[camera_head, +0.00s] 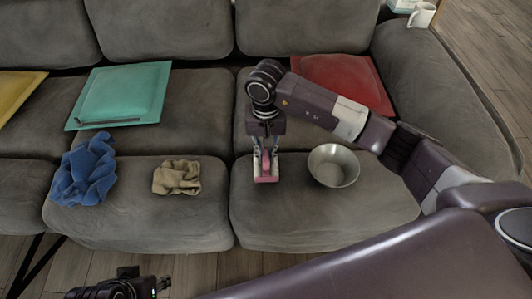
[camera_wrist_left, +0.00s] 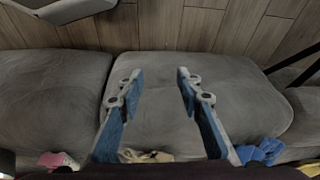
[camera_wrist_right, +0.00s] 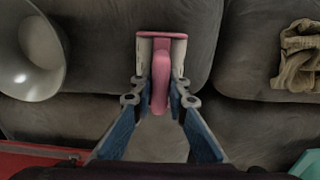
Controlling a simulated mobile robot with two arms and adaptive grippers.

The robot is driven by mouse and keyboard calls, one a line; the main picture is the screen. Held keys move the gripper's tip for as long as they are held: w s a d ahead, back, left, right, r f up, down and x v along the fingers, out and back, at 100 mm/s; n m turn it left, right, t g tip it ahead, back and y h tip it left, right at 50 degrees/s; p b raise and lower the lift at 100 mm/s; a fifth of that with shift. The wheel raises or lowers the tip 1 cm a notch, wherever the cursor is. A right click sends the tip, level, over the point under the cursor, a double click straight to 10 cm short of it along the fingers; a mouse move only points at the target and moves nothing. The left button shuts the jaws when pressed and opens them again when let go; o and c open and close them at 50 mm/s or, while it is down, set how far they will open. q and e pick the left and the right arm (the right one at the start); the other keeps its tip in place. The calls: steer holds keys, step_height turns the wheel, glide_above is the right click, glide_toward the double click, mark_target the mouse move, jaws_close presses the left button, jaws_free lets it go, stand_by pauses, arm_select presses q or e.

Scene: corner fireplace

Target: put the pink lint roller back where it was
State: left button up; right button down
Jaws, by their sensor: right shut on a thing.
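The pink lint roller (camera_head: 265,177) is at the front of the sofa's right-hand seat, just left of the metal bowl. In the right wrist view the lint roller (camera_wrist_right: 160,80) lies between the fingertips, its pink handle pointing toward my palm. My right gripper (camera_head: 265,158) points down and is shut on it; I cannot tell whether the roller touches the cushion. My left gripper (camera_wrist_left: 155,85) is open and empty in the left wrist view, above the sofa's front. Part of the pink roller (camera_wrist_left: 58,160) also shows at that view's lower left.
A metal bowl (camera_head: 333,166) stands right of the roller. A tan cloth (camera_head: 177,177) and a blue cloth (camera_head: 85,170) lie to the left. Teal (camera_head: 122,92), red (camera_head: 345,80) and yellow (camera_head: 15,92) cushions lie further back.

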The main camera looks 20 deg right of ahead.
steer(key=c, duration=1.9)
jaws_free()
steer(key=shift+f, duration=0.1)
